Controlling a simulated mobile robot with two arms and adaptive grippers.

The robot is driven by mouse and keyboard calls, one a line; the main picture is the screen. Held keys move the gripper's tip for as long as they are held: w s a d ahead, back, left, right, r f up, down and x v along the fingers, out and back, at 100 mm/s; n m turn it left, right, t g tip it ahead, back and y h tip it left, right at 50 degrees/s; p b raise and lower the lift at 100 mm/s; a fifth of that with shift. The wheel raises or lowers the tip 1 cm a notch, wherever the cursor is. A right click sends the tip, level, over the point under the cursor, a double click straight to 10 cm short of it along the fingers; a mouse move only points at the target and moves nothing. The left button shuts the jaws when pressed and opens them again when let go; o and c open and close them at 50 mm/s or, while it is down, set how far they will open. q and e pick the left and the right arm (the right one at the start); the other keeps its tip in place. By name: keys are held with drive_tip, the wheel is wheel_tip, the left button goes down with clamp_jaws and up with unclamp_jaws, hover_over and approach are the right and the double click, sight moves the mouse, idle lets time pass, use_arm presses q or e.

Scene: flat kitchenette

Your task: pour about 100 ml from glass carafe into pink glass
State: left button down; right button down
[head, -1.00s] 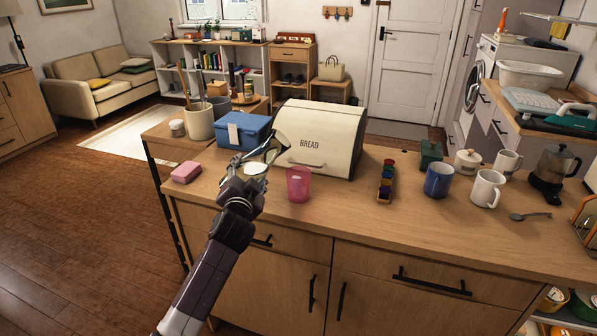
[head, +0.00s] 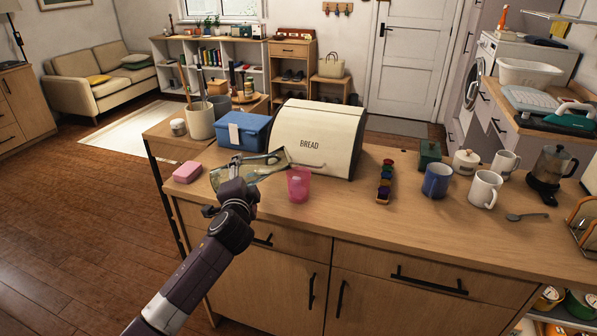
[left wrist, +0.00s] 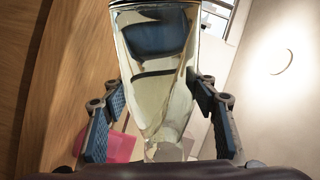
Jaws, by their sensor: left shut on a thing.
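My left gripper (head: 236,188) is shut on the glass carafe (head: 262,163) in front of the bread box. The carafe is clear with pale yellowish contents and is tilted far over, its mouth end toward the right. The pink glass (head: 299,185) stands upright on the counter, just right of and below the carafe's mouth end. In the left wrist view the carafe (left wrist: 155,70) sits between the two blue-padded fingers (left wrist: 160,125), and the pink glass (left wrist: 122,147) shows partly behind it. I cannot make out a stream or the level in the glass. My right gripper is not in view.
A cream bread box (head: 318,135) stands close behind the pink glass. A blue box (head: 243,130) and a pink block (head: 187,172) are to the left. The counter front near the glass is clear.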

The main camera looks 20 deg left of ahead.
use_arm(q)
drive_tip(key=shift+r, duration=0.35)
drive_tip(key=shift+r+p, duration=0.25)
drive_tip(key=shift+p, duration=0.25)
drive_tip(key=shift+w+d+r+m+y+p, duration=0.25)
drive_tip(key=shift+r+m+p, duration=0.35)
drive_tip(key=shift+m+p, duration=0.35)
idle(1.0)
drive_tip(key=shift+s+a+r+p, duration=0.1)
drive_tip(key=shift+s+r+p, duration=0.05)
drive_tip(key=shift+p, duration=0.2)
idle(0.5)
drive_tip(key=f+b, duration=0.1)
drive_tip(key=b, duration=0.1)
drive_tip(key=f+n+b, duration=0.1)
drive_tip(key=b, duration=0.1)
drive_tip(key=shift+s+a+f+n, duration=0.2)
drive_tip(key=shift+a+f+n, duration=0.1)
drive_tip(key=shift+a, duration=0.1)
drive_tip(key=shift+f+n, duration=0.2)
drive_tip(key=shift+n, duration=0.05)
drive_tip(key=shift+r, duration=0.1)
drive_tip(key=shift+d+f+n+b, duration=0.15)
drive_tip(key=shift+f+n+b, duration=0.3)
drive_tip(key=shift+b, duration=0.25)
drive_tip(key=shift+w+d+r+n, duration=0.15)
drive_tip(key=shift+r+n, duration=0.2)
drive_tip(key=shift+n, duration=0.2)
